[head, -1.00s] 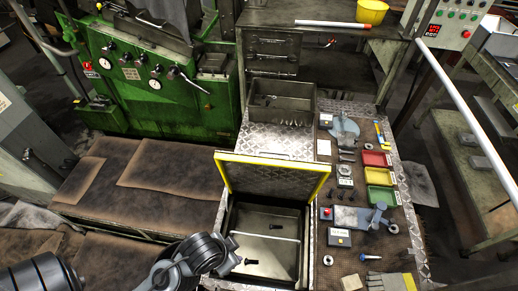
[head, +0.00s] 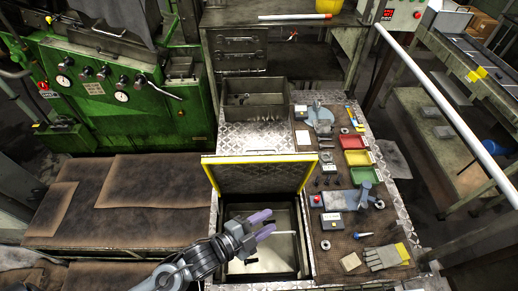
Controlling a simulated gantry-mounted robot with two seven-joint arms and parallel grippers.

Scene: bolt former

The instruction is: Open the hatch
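The hatch (head: 258,175) is a metal tread-plate lid with a yellow rim, raised and tilted up on its far side. Below it is an open square bin (head: 272,264) with a pale rod and a dark piece inside. My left gripper (head: 268,225) is over the near-left part of the bin, below the lid in the picture. Its two purple-tipped fingers are apart with nothing visible between them. It does not appear to touch the lid. My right gripper is not in view.
Right of the bin, a worktop holds red (head: 359,158) and green (head: 365,176) trays, a vise (head: 362,195), small devices and gloves (head: 386,256). A second open bin (head: 254,98) lies behind the hatch. A green machine (head: 110,90) stands at the left.

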